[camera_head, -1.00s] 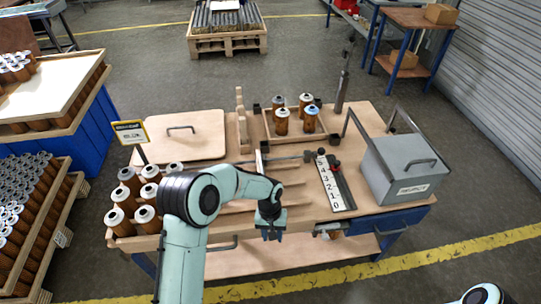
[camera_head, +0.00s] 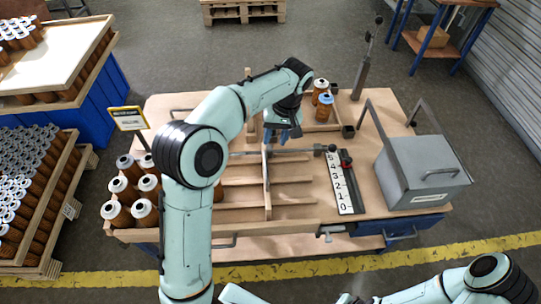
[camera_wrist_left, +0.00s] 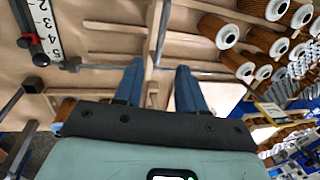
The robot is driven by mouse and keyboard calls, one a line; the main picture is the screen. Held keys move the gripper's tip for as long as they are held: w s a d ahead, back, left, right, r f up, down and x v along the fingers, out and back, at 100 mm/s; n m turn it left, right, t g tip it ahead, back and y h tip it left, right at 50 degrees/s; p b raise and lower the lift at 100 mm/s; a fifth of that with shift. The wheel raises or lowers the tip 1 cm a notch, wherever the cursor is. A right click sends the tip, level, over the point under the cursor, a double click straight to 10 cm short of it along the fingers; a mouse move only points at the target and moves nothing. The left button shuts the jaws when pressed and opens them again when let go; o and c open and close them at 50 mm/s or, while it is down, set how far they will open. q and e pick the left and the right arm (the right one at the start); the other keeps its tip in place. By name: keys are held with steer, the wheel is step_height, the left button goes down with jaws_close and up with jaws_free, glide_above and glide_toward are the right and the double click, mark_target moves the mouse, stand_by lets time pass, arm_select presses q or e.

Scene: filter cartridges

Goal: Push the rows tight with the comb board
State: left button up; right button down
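My left gripper (camera_head: 283,136) is over the back part of the bench, beside the crate. In the left wrist view its two blue fingers (camera_wrist_left: 158,88) are apart. A narrow wooden strip shows between them with no clear contact. Brown filter cartridges (camera_head: 118,185) stand at the left front. My right gripper is out of view.
A metal rod (camera_head: 245,153) crosses behind the lanes. The numbered scale (camera_head: 346,188) stands right of them, then a grey bin (camera_head: 424,172). A crate (camera_head: 335,126) with orange-brown cartridges is at the back. A sign (camera_head: 128,118) stands at the left.

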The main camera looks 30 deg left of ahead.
mark_target(266, 164)
arm_select(q)
steer(key=f, duration=0.3)
steer(key=s+a+f, duration=0.1)
steer(key=f, duration=0.2)
steer(key=f+b, duration=0.1)
steer(key=f, duration=0.3)
steer(key=shift+s+a, duration=0.2)
steer(key=shift+a, duration=0.2)
steer(key=shift+a+f, duration=0.1)
steer(key=shift+f, duration=0.55)
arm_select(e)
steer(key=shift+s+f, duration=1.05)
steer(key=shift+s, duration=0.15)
arm_select(q)
steer(key=shift+c, duration=0.4)
jaws_close()
